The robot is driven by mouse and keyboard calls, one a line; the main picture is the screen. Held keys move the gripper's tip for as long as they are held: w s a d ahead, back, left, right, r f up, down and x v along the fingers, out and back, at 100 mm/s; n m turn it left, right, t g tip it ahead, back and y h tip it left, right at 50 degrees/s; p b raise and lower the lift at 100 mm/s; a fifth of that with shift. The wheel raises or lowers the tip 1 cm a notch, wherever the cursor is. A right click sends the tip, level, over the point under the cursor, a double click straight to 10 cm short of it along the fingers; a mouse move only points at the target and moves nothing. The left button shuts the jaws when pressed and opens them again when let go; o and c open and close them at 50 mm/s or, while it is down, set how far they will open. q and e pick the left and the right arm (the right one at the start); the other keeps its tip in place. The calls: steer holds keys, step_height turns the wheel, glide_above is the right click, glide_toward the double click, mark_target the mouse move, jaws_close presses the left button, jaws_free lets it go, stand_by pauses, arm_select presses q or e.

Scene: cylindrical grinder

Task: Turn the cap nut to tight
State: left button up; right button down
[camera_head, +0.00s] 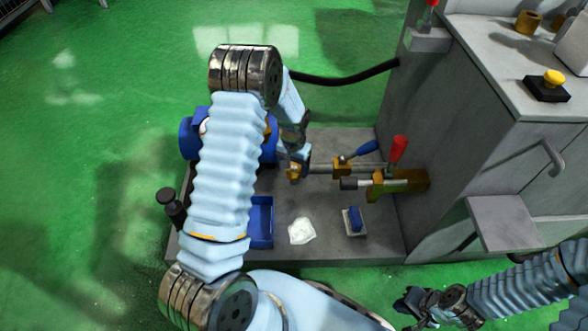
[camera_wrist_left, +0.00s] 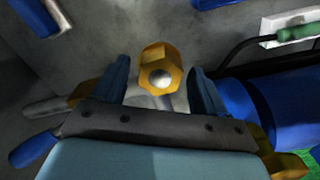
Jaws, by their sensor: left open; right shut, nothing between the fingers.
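The cap nut (camera_wrist_left: 151,58), a brass-yellow hex piece with a round silver centre, sits between the fingers of my left gripper (camera_wrist_left: 160,68) in the left wrist view. That gripper is open, one finger on each side, with gaps visible beside the nut. In the head view my left gripper (camera_head: 292,160) points down at the yellow nut (camera_head: 293,174) at the left end of a horizontal shaft, partly covering it. My right gripper (camera_head: 420,304) is shut and empty at the lower right, away from the machine.
A red-handled lever (camera_head: 398,148) and a blue-knobbed lever (camera_head: 367,148) stand right of the nut. A blue tray (camera_head: 261,222), a white cloth (camera_head: 301,231) and a blue-topped block (camera_head: 354,220) lie on the grey base. A grey cabinet (camera_head: 460,110) stands right.

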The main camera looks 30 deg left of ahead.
arm_select(q)
steer(key=shift+f, duration=0.45)
steer(key=shift+c, duration=0.4)
steer(key=c, duration=0.9)
steer(key=shift+m, duration=1.4)
steer(key=m, duration=0.3)
steer(key=shift+b, duration=0.4)
steer(key=m, duration=0.6)
steer(key=shift+m, duration=0.6)
